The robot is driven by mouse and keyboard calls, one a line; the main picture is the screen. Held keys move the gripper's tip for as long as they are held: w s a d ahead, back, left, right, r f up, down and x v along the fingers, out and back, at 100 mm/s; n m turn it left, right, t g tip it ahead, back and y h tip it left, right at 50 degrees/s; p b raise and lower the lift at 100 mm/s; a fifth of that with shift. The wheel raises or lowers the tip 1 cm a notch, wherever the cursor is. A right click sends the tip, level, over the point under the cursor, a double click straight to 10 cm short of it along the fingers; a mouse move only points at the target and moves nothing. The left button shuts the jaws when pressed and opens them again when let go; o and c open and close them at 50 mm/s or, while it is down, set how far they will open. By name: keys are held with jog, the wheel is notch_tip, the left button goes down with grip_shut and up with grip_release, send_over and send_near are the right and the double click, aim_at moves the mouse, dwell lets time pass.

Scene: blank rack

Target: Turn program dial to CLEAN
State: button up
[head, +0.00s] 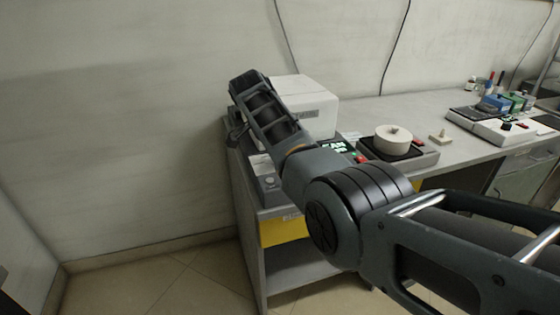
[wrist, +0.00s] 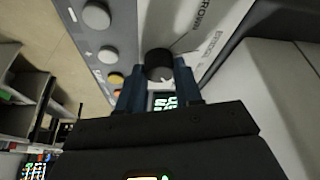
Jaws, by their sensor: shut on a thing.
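The program dial (wrist: 158,65) is a small round black knob with a light pointer mark, on a light panel in the wrist view. Printed words beside it look like CROWN and BRIDGE; no CLEAN label can be read. My gripper (wrist: 159,90) has its dark blue fingers on either side of the dial, shut on it. The white machine (head: 310,105) stands on the bench in the head view, and my arm hides its dial there. A lit display (head: 335,147) with partly covered letters shows beside my arm; a lit screen also shows between the fingers in the wrist view.
Several round buttons (wrist: 108,54) line the grey panel edge. A hotplate-like unit (head: 420,158) with a round cream block (head: 393,139) stands to the right on the bench (head: 350,114). Another console (head: 490,127) with coloured items is farther right. The wall is close behind.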

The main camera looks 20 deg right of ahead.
jog(key=shift+m, duration=0.3)
jog(key=o, duration=1)
jog(key=shift+r, duration=0.1)
jog(key=v, duration=0.7)
jog(key=shift+a+r, duration=0.15)
jog(key=shift+r, duration=0.15)
